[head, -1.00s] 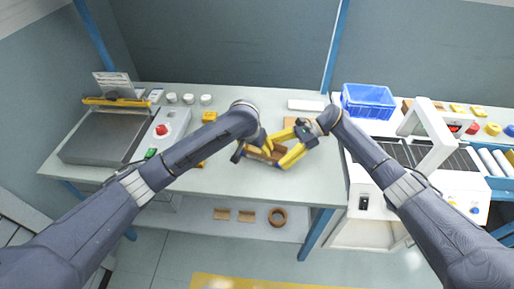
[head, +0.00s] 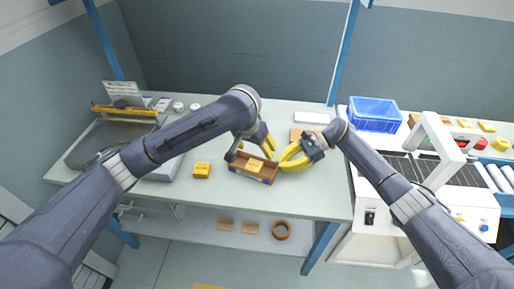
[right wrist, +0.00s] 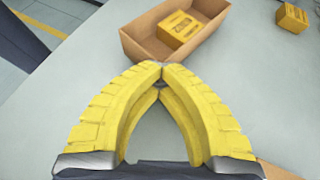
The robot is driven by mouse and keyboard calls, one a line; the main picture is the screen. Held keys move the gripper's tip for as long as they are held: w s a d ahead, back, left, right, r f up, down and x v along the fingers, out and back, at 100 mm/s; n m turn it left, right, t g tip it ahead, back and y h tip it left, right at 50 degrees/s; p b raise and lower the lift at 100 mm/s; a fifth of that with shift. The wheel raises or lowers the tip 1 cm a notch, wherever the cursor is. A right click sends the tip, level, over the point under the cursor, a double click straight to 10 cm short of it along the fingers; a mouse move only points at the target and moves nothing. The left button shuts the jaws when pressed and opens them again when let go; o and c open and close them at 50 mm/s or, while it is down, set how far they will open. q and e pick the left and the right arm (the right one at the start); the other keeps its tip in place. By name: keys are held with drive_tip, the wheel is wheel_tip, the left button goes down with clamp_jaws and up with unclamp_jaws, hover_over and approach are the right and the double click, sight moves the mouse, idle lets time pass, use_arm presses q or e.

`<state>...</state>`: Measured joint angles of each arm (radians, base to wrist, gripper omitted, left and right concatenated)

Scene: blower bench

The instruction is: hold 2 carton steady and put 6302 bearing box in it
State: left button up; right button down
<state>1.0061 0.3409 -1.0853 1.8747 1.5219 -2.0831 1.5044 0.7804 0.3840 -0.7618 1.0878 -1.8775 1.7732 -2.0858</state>
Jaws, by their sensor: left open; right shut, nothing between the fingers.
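The open brown carton (head: 268,174) stands on the bench between my grippers and also shows at the top of the right wrist view (right wrist: 205,48). A yellow bearing box (head: 256,164) lies inside it; it shows larger in the right wrist view (right wrist: 181,29), with dark print I cannot read surely. My left gripper (head: 262,146) is open over the carton's far side, apart from the box as far as I can tell. My right gripper (right wrist: 160,72) is shut and empty, its tips close beside the carton's wall; it also shows in the head view (head: 284,160).
Another yellow box (head: 202,170) sits on the bench left of the carton. A brown flat piece (head: 304,135) lies behind my right gripper. A blue bin (head: 372,113) stands at the right, and a scale-like machine at the left. The front bench is clear.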

drive_tip(key=c, duration=1.6)
unclamp_jaws()
drive_tip(key=shift+c, duration=0.2)
drive_tip(key=shift+r, duration=0.1)
